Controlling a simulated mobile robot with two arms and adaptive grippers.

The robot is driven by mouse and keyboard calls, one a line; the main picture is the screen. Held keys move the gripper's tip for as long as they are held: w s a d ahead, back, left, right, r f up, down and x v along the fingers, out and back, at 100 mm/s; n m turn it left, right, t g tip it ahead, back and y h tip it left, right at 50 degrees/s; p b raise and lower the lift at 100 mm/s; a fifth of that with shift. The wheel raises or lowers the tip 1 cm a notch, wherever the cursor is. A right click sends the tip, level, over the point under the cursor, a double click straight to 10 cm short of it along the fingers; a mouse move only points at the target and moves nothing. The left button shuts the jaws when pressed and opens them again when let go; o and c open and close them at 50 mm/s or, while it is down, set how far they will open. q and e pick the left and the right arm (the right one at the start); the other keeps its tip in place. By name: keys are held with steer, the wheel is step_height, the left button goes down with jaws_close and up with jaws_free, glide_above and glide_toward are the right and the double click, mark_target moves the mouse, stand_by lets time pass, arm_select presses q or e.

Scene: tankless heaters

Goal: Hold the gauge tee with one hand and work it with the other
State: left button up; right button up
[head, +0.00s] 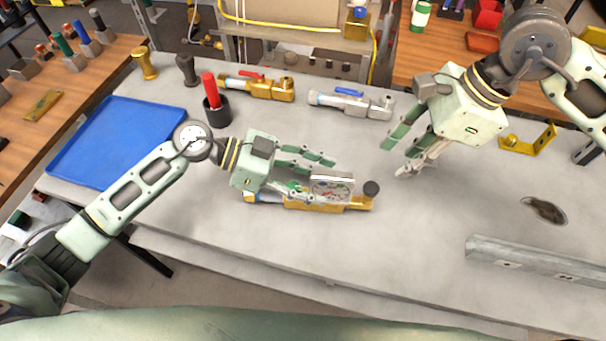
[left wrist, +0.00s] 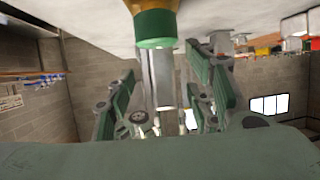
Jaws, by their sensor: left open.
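The gauge tee (head: 327,206) lies along the grey table, a brass body with a square-framed dial (head: 332,186) and a dark round knob (head: 371,188) at its right end. My left gripper (head: 323,174) is open at its left part, fingers pointing right beside the dial; the hand hides part of the body. In the left wrist view, a brass part with a green collar (left wrist: 155,28) and a grey stem shows between the spread fingers (left wrist: 165,95); I cannot tell if they touch it. My right gripper (head: 394,159) is open, apart from the tee, to its upper right.
A red-handled brass valve (head: 267,88) and a blue-handled grey valve (head: 350,104) lie behind. A black cup (head: 217,113) holds a red tool. A blue tray (head: 110,145) is left, a metal channel (head: 535,260) front right.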

arm_select(q)
steer(key=shift+c, duration=0.4)
jaws_close()
stand_by(0.4)
